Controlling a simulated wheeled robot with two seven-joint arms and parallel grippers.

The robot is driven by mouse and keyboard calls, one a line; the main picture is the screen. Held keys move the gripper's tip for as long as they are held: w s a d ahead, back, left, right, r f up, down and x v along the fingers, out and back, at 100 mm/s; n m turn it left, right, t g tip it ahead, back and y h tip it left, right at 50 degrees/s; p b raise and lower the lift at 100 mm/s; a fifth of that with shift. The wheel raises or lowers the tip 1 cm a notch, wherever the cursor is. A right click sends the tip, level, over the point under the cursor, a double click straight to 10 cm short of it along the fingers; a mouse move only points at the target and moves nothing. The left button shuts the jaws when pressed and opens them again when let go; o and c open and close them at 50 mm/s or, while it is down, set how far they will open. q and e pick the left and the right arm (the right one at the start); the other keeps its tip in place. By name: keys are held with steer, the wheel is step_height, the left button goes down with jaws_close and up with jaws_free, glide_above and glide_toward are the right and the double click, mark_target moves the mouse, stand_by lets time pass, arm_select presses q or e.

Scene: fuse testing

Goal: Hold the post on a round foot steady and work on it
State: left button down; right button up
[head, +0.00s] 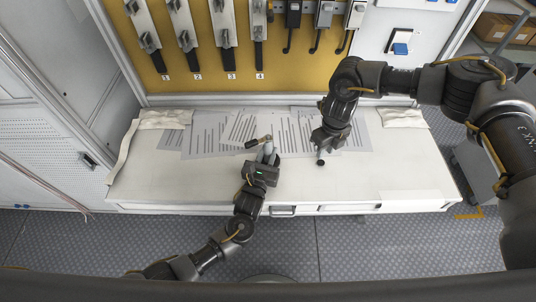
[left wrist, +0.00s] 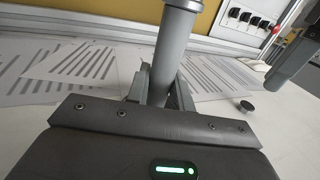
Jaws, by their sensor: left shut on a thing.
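A grey post (head: 268,148) stands in my left gripper (head: 265,161), near the middle of the white worktop. In the left wrist view the post (left wrist: 177,45) is a smooth grey cylinder with a wider collar at the top edge, and both fingers of my left gripper (left wrist: 160,92) close around it. The post's lower end and foot are hidden by the gripper. My right gripper (head: 325,143) points down to the right of the post, apart from it; its fingers are too small to read. A small dark round piece (head: 320,162) shows just below it, also in the left wrist view (left wrist: 246,106).
Printed sheets (head: 205,137) lie across the back of the white worktop (head: 160,180). A dark, brown-ended piece (head: 257,142) shows beside the post's top. Pale gloves or cloths (head: 403,118) lie at both back corners. Numbered switches hang on the yellow panel (head: 270,70) behind. The front right is clear.

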mark_target(320, 165)
steer(key=shift+f, duration=2.9)
jaws_close()
steer(key=shift+r, duration=2.55)
